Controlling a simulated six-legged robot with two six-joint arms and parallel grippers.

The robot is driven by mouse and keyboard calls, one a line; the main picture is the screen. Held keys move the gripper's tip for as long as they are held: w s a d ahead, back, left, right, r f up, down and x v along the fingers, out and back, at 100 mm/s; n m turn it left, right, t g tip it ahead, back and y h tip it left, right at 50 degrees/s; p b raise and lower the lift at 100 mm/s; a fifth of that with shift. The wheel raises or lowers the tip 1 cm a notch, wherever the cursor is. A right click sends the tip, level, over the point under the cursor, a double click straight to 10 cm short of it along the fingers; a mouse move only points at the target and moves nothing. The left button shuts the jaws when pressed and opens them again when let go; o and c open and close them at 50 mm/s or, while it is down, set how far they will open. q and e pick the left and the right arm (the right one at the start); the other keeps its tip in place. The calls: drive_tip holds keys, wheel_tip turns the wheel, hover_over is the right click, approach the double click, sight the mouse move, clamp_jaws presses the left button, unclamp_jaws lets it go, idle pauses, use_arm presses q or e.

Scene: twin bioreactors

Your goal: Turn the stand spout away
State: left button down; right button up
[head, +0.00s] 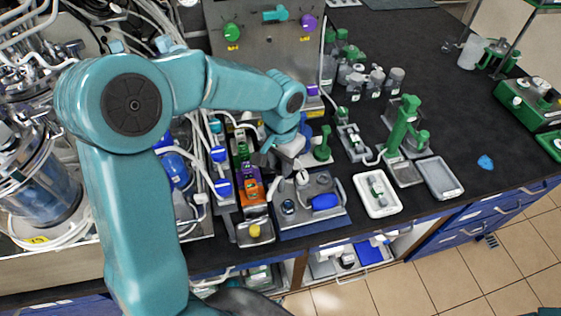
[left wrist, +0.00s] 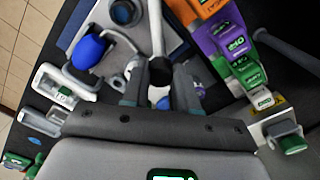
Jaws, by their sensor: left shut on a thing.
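My left gripper (head: 281,158) is over the left part of a grey stand base on a blue mat (head: 315,228). In the left wrist view its two fingers (left wrist: 160,92) are shut around a black knob at the end of a white rod, which looks like the stand spout (left wrist: 156,30). The rod runs from the knob toward the top of that view. In the head view the gripper and wrist hide most of the spout. A dark round jar (head: 289,207) and a blue bulb (head: 325,201) sit on the base, the bulb at its right. My right gripper is out of view.
An orange block (head: 251,190) and a purple block (left wrist: 226,42) stand close beside the gripper. White trays (head: 377,195) and a green stand (head: 403,125) are to the right. Glass reactor vessels and tubes crowd the left.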

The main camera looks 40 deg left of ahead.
use_arm(q)
drive_tip(key=shift+d+m, duration=0.1)
drive_tip(key=shift+m, duration=1.9)
drive_tip(key=c, duration=0.9)
unclamp_jaws()
drive_tip(key=shift+o, duration=0.2)
drive_tip(key=shift+r, duration=0.1)
wheel_tip(320, 180, up, 16)
drive_tip(key=shift+s, duration=0.1)
